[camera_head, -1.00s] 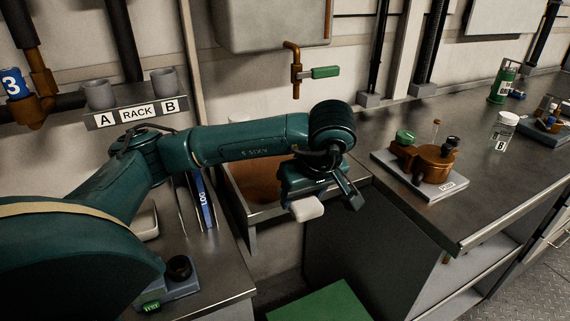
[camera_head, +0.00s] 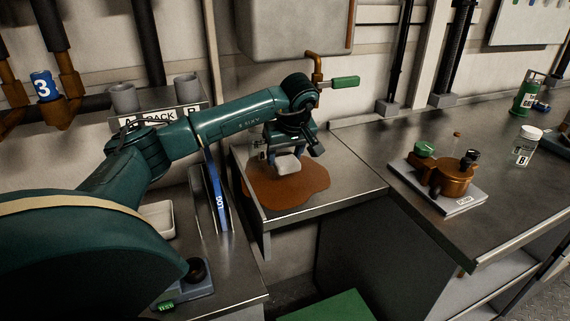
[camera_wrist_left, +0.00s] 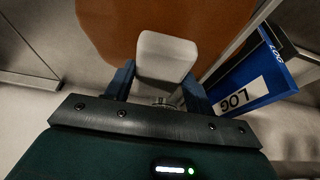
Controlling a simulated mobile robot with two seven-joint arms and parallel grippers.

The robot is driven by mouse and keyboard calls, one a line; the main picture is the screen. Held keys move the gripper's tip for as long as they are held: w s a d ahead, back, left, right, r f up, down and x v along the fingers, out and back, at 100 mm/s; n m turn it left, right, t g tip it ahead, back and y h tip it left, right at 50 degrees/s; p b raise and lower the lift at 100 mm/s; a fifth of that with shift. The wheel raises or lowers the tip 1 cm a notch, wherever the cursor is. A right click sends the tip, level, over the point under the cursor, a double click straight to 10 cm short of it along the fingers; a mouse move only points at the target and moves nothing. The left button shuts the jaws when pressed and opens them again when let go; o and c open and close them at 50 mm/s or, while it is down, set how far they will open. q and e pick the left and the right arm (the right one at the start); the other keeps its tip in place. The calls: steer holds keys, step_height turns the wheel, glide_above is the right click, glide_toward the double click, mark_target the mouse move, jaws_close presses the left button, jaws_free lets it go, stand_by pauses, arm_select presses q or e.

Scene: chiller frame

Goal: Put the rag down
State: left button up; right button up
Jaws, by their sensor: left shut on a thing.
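The rag (camera_head: 288,164) is a small white block-like pad. My left gripper (camera_head: 286,157) is shut on it, over the metal tray surface with a brown-orange puddle (camera_head: 300,190). In the left wrist view the rag (camera_wrist_left: 166,56) sits between the two fingers of the left gripper (camera_wrist_left: 162,80), with the puddle (camera_wrist_left: 110,25) behind it. I cannot tell whether the rag touches the surface. My right gripper is not in view.
A blue LOG binder (camera_head: 219,194) stands left of the tray. A pipe with a green-handled valve (camera_head: 345,82) hangs above the back. A brown pump on a plate (camera_head: 455,178) is on the right counter. The tray's right part is bare.

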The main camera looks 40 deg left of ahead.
mark_target(287, 160)
arm_select(q)
steer(key=shift+f, duration=1.7)
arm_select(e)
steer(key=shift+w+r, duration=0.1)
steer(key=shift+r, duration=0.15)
arm_select(q)
steer(key=shift+f, duration=0.1)
steer(key=shift+f, duration=0.15)
steer(key=o, duration=0.9)
steer(key=shift+o, duration=0.2)
